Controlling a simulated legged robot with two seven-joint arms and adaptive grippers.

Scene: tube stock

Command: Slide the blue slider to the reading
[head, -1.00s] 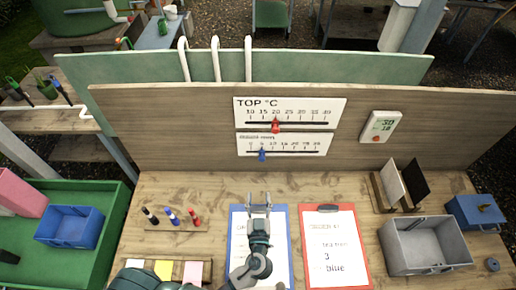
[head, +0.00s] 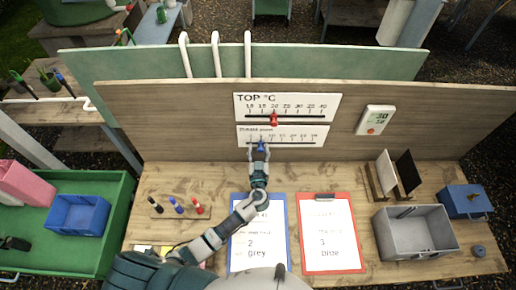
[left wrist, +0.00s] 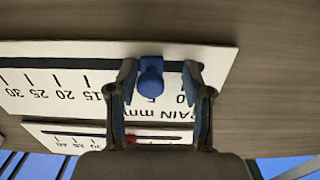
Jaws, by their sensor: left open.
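The blue slider (head: 262,146) sits on the lower scale board (head: 306,135) on the wooden panel. In the left wrist view the blue slider (left wrist: 151,78) stands near the 5 mark of the upside-down rain scale. My left gripper (head: 259,155) is at the slider. In the left wrist view my left gripper (left wrist: 160,82) is open, one finger on each side of the slider; the left-hand finger is closer to it. Part of the scale is hidden behind the fingers. A small display (head: 375,120) on the right of the panel shows numbers too small to read surely. My right gripper is not in view.
A TOP °C board (head: 310,104) with a red slider (head: 274,119) is just above. A green tray (head: 112,225) is at the left.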

